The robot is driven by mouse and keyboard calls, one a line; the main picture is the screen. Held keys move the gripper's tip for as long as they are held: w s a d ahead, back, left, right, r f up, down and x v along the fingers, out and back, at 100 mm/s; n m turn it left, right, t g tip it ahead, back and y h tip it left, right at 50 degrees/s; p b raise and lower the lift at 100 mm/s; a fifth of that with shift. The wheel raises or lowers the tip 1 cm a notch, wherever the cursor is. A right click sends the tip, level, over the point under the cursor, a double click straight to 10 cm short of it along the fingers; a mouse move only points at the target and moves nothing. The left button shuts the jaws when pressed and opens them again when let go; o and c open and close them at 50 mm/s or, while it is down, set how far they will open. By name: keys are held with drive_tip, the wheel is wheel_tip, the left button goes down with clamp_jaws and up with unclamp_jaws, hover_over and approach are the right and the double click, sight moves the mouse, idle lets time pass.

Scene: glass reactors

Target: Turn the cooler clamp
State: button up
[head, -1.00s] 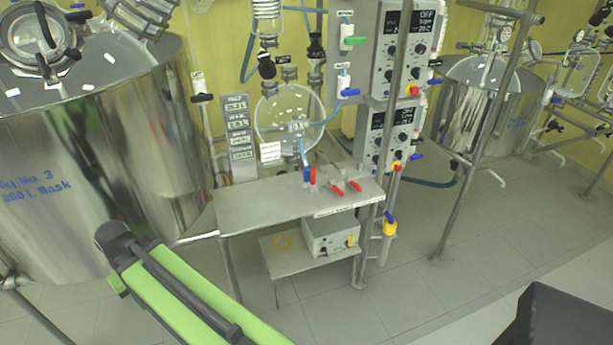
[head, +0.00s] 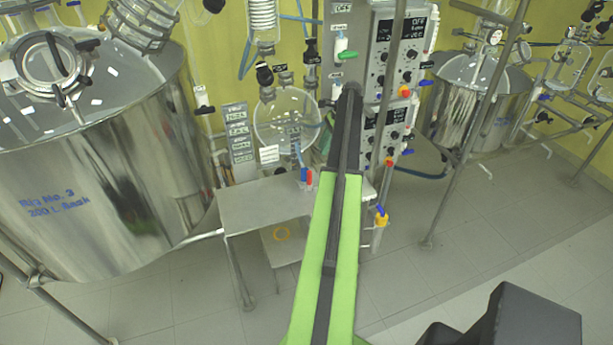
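I cannot tell for certain which part is the cooler clamp. A glass coil (head: 262,20), which looks like a cooler, hangs at the top centre, cut by the top edge. Below it a black knob (head: 264,74) sits above the round glass flask (head: 287,122), with a small dark label beside it. Another black fitting (head: 311,50) is to its right. My green and black arm rises from the bottom centre, its far end in front of the control column. My gripper cannot be made out in this view.
A large steel vessel (head: 100,200) fills the left. A steel table (head: 260,210) stands at the centre, partly behind my arm. Control boxes (head: 400,50) are on the column to the right. A second steel vessel (head: 475,110) is farther right. The tiled floor (head: 480,220) is open at the right.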

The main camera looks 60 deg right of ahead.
sight(307, 184)
drive_tip(key=b+x, duration=1.6)
drive_tip(key=x, duration=0.1)
drive_tip(key=shift+w+a+f, duration=0.15)
drive_tip(key=shift+f, duration=0.2)
drive_tip(key=shift+r, duration=0.15)
drive_tip(key=shift+c, duration=0.3)
clamp_jaws()
